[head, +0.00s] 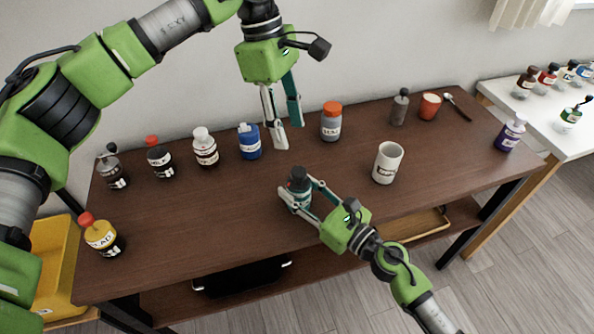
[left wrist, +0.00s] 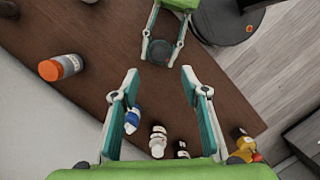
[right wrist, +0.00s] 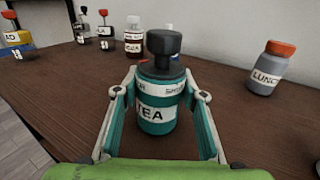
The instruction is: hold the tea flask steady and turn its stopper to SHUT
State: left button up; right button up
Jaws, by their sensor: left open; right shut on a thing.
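The tea flask (head: 299,198) is a teal bottle standing upright on the brown table. Its TEA label (right wrist: 157,113) faces the right wrist camera. The dark knobbed stopper (right wrist: 163,50) sits on top. The collar below it reads SHUT at the right; the word at its left is only partly visible. My right gripper (right wrist: 160,88) is shut around the flask's body from both sides. My left gripper (head: 289,137) is open and empty, above and behind the flask, pointing down. In the left wrist view the stopper top (left wrist: 158,50) shows just beyond the open fingertips.
A LUNCH jar (head: 331,122) with an orange lid stands behind the flask, and a white mug (head: 387,163) to its right. A blue bottle (head: 249,142) and several others line the table's left. A yellow bin (head: 55,265) is at far left. The table right around the flask is clear.

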aim_at(298, 171)
pick_arm(q)
jog(key=shift+m+g+h, duration=0.3)
jog(key=shift+h, duration=0.6)
jog(key=x, duration=0.3)
jog(key=a+x, duration=0.1)
jog(key=x, duration=0.3)
jog(key=a+f+x, duration=0.1)
jog(key=x, duration=0.2)
jog(key=shift+w+d+f, duration=0.1)
jog(key=shift+w+f, duration=0.1)
jog(key=shift+w, duration=0.15)
jog(key=shift+c, duration=0.3)
jog(key=c, duration=1)
